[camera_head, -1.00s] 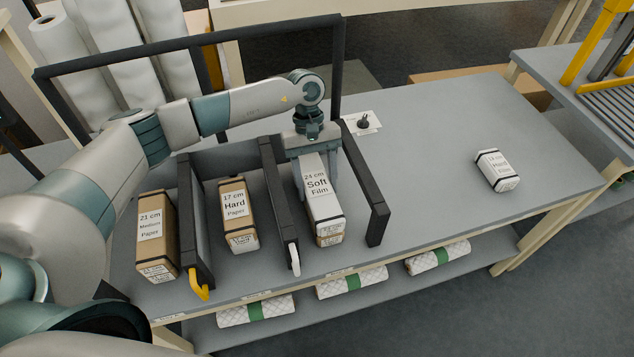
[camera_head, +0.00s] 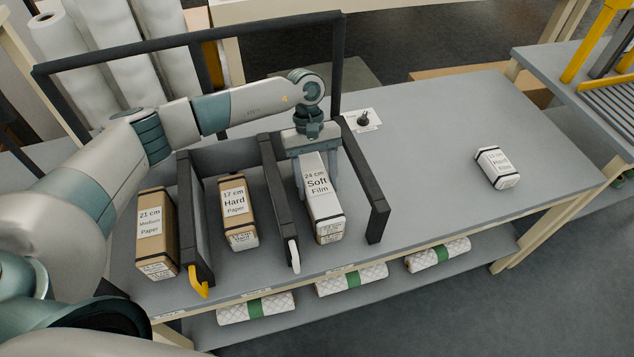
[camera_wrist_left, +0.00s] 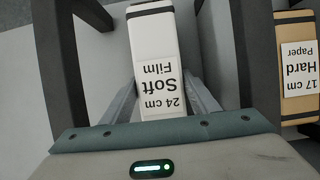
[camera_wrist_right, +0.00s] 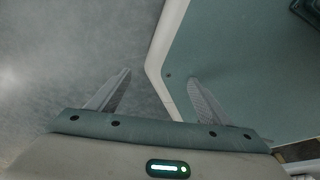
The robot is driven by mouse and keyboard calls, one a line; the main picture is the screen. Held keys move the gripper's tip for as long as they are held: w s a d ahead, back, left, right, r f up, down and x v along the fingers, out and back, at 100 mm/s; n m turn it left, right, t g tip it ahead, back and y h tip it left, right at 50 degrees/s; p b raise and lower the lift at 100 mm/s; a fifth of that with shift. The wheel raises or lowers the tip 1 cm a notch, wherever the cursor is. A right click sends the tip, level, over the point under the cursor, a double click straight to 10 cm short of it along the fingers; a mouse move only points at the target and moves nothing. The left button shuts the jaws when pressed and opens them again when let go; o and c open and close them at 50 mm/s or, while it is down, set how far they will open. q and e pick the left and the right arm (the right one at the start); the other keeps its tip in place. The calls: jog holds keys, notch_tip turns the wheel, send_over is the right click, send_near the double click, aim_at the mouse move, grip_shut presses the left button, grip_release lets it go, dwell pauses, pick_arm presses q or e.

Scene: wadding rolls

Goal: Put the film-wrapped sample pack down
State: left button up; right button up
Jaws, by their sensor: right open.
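The white film-wrapped pack labelled "24 cm Soft Film" (camera_head: 322,200) lies lengthwise in the right-hand bay of the dark divider rack (camera_head: 377,205). It shows close up in the left wrist view (camera_wrist_left: 152,45). My left gripper (camera_head: 318,170) is over its back end, with a finger along each side, shut on it. The pack's underside is hidden, so I cannot tell whether it bears fully on the table. My right gripper (camera_wrist_right: 159,76) is open and empty, away from the rack.
Brown packs labelled "17 cm Hard Paper" (camera_head: 238,212) and "21 cm Medium Paper" (camera_head: 157,235) stand in the bays to the left. A small white film pack (camera_head: 496,168) lies at the right on the grey table (camera_head: 435,190). The table between is clear.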

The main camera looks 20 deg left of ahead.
aim_at(314, 173)
pick_arm(q)
jog(key=o, duration=0.4)
pick_arm(e)
jog(key=shift+w+a, duration=0.1)
jog(key=shift+a, duration=0.1)
jog(key=shift+s+d, duration=0.1)
jog(key=shift+s, duration=0.15)
pick_arm(q)
jog(key=shift+r, duration=0.15)
jog(key=shift+v, duration=0.8)
jog(key=b+v, duration=0.2)
jog(key=v, duration=0.2)
jog(key=shift+w+r, duration=0.15)
jog(key=shift+r, duration=0.1)
jog(key=shift+w+a+r, duration=0.15)
jog(key=shift+a+r, duration=0.05)
jog(key=shift+r, duration=0.4)
pick_arm(e)
jog(key=w+a+t, duration=0.2)
jog(key=w+a, duration=0.1)
jog(key=w, duration=0.6)
jog(key=shift+a+r+y, duration=0.2)
jog(key=shift+r+y, duration=0.1)
jog(key=shift+r, duration=0.1)
jog(key=shift+s, duration=0.1)
